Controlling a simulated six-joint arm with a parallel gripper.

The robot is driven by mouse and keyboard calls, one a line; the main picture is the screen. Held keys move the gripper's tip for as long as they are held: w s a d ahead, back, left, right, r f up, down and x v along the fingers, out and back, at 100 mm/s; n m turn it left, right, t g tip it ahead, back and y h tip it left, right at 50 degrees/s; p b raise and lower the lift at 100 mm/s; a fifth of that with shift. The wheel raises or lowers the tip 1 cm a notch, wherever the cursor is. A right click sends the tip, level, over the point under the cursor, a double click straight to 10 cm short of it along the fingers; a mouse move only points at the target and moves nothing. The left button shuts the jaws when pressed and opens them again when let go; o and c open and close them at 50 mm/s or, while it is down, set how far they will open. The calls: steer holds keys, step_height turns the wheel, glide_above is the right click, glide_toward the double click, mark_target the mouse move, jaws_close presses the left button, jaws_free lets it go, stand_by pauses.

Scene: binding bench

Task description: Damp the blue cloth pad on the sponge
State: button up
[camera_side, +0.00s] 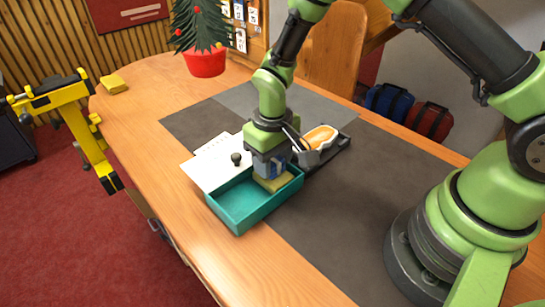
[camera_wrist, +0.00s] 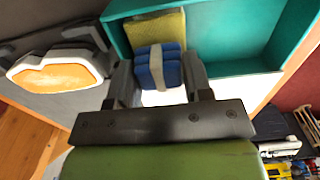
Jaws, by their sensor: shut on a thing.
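My gripper (camera_side: 267,163) points down over the right part of a teal open tray (camera_side: 245,222). It is shut on the blue cloth pad (camera_wrist: 158,67), which has a pale band across its middle. The pad (camera_side: 266,168) sits between the fingers in the side view too. The yellow sponge (camera_wrist: 157,30) lies in the tray, at the end nearest the orange-topped piece. In the side view the sponge (camera_side: 275,184) shows just under the pad; I cannot tell whether they touch. The gripper hides part of both.
A white sheet (camera_side: 207,172) with a dark knob (camera_side: 236,157) on it lies behind the tray. A dark holder with a white, orange-topped piece (camera_side: 320,138) stands close to my gripper's right. The grey mat (camera_side: 345,220) at right is clear. A yellow block (camera_side: 113,84) lies far left.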

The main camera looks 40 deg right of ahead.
steer(key=shift+f, duration=0.45)
stand_by(1.0)
steer(key=shift+r, duration=0.1)
steer(key=shift+r, duration=3.45)
